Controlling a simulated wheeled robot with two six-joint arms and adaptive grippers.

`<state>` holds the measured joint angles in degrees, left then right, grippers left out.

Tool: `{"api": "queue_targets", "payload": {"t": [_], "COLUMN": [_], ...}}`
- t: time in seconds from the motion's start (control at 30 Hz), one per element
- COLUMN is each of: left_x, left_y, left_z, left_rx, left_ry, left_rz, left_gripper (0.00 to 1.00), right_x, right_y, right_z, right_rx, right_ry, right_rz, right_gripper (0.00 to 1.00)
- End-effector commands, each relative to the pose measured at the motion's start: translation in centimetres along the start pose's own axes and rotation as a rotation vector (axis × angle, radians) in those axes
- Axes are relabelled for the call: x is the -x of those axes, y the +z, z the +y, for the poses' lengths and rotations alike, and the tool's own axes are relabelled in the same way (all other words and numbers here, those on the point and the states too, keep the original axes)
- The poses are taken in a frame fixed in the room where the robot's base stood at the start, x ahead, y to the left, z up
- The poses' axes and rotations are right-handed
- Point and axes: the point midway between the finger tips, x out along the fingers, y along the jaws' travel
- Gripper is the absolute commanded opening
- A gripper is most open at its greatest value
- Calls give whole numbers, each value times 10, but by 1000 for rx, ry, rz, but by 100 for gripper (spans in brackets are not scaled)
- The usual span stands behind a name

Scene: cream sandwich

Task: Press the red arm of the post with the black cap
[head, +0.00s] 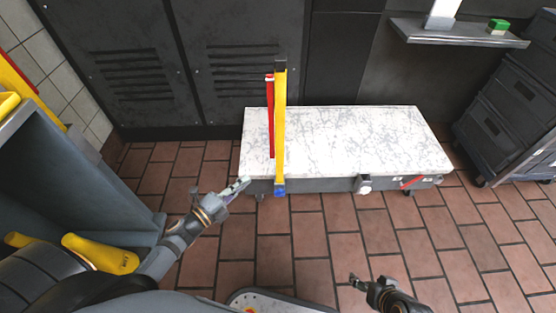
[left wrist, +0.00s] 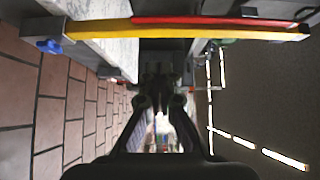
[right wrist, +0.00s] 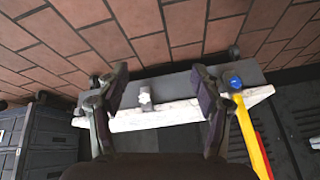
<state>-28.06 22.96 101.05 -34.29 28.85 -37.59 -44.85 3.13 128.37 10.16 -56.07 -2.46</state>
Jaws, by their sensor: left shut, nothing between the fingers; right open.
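A yellow post (head: 280,125) with a black cap (head: 280,66) and a blue part at its near end stands at the left part of a marble-topped bench. A red arm (head: 271,120) runs along its left side. In the left wrist view the yellow post (left wrist: 180,32) and red arm (left wrist: 200,21) cross above my fingers. My left gripper (head: 245,183) is shut and empty, left of the post's lower end and apart from the red arm. My right gripper (head: 356,281) is open and empty over the floor. The right wrist view shows the post's blue end (right wrist: 234,81).
The marble bench (head: 350,130) has a grey fitting (head: 364,184) and a small red bar (head: 412,182) on its front side. Dark drawers (head: 508,105) stand at right. A wall shelf (head: 455,36) holds a green block (head: 498,25). Brick floor in front is clear.

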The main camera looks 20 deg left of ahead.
Motion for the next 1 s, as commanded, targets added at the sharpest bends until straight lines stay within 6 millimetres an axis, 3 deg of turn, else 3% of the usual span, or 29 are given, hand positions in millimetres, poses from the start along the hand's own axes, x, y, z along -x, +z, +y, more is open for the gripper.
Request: {"api": "queue_targets", "payload": {"t": [0.4, 0.53, 0.67, 1.0], "left_x": [-1, -10, -29, -105], "left_y": [-4, -4, -4, -6], "left_z": [-1, -1, -1, -2], "left_rx": [-16, -17, -15, -13], "left_ry": [-10, -13, -14, -13], "left_rz": [24, 23, 22, 22], "left_gripper": [0, 0, 0, 0], "right_x": [0, -1, 1, 11], "right_y": [-1, -12, -41, -88], "right_z": [0, 1, 2, 5], "right_rx": [-1, 2, 11, 26], "right_ry": [-1, 3, 12, 26], "right_rz": [8, 50, 151, 330], "right_gripper": [67, 67, 67, 67]}}
